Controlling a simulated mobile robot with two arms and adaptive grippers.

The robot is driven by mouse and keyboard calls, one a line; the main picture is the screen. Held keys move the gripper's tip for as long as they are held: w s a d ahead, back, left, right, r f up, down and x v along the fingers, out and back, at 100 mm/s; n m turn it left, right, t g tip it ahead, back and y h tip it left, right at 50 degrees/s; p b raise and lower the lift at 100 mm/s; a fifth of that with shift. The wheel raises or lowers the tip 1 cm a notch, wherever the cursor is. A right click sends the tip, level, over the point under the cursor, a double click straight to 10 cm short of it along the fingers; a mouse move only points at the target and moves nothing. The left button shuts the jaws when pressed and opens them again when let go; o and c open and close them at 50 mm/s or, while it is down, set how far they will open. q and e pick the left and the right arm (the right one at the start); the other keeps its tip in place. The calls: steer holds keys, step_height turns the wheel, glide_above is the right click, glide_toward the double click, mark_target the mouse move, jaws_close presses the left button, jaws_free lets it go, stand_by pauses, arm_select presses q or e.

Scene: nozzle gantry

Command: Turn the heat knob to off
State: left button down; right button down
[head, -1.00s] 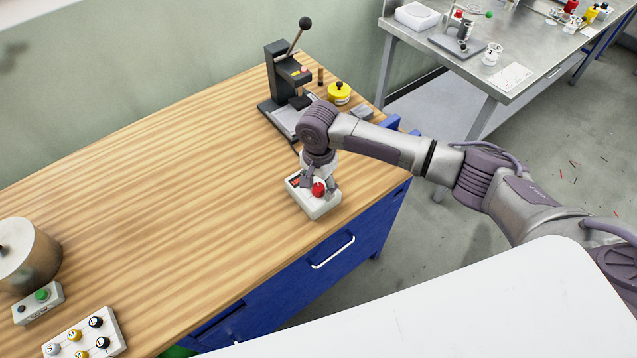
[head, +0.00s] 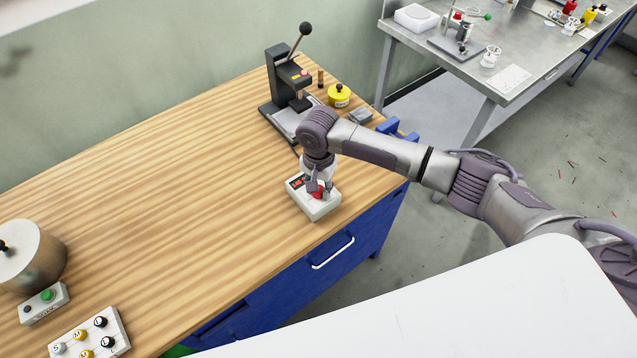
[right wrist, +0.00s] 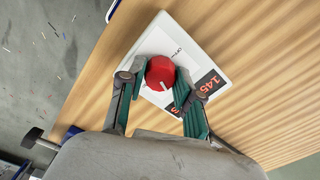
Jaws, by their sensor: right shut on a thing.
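The red heat knob (right wrist: 160,72) sits on a white control box (head: 314,208) near the front edge of the wooden bench. A dark display with red digits, reading about 145, shows beside it in the right wrist view. A white pointer mark is on the knob. My right gripper (head: 318,192) is over the box with its fingers around the knob; it also shows in the right wrist view (right wrist: 159,80), one finger on each side, shut on the knob. The knob is partly hidden by the fingers in the head view. My left gripper is not in view.
A lever press (head: 288,95) and a yellow-lidded container (head: 339,95) stand behind my right arm on the bench. A metal drum (head: 32,258), a green-button box (head: 45,303) and a box of several small knobs (head: 90,335) are at the left. The bench middle is clear.

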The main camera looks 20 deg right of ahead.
steer(key=n+p, duration=0.3)
steer(key=n, duration=0.1)
steer(key=shift+r, duration=0.15)
steer(key=n+p, duration=0.1)
steer(key=n, duration=0.5)
steer(key=shift+n+p, duration=0.35)
steer(key=shift+n, duration=0.05)
steer(key=n, duration=0.4)
steer(key=shift+n, duration=0.3)
steer(key=n, duration=0.6)
steer(key=shift+n, duration=0.4)
steer(key=c, duration=0.8)
jaws_free()
